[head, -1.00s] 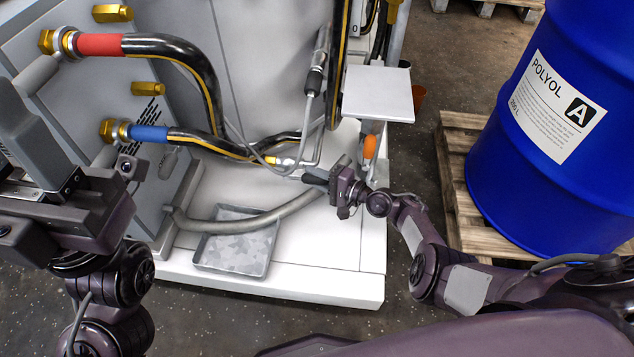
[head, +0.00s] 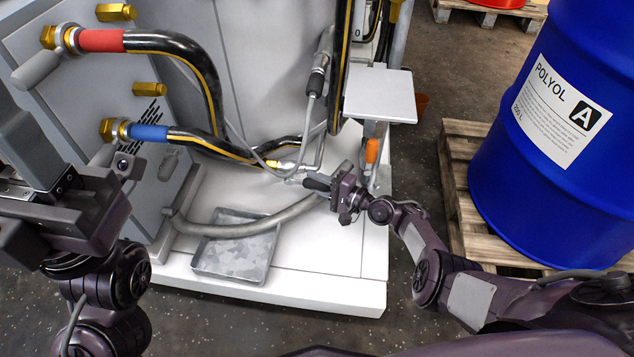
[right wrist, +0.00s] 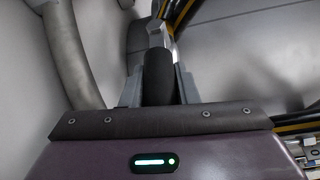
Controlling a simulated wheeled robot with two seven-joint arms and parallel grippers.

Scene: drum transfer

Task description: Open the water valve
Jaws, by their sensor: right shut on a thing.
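The valve lever has a black grip (head: 316,184) and sits low by the machine, near the brass-and-metal fitting (head: 287,165) at the end of a hose. My right gripper (head: 327,186) is shut on this grip. In the right wrist view, the black grip (right wrist: 158,78) stands between the two grey fingers, with a bright metal part (right wrist: 157,36) beyond it. The fingers hide the sides of the grip. My left gripper (head: 30,150) is at the left edge, away from the valve; its jaw opening cannot be made out.
A red-banded hose (head: 101,41) and a blue-banded hose (head: 148,133) join the left panel. A grey tray (head: 235,268) lies on the white base, under a grey hose (head: 250,230). A white shelf (head: 380,95) overhangs near my right arm. A blue drum (head: 545,120) stands on a pallet (head: 458,185).

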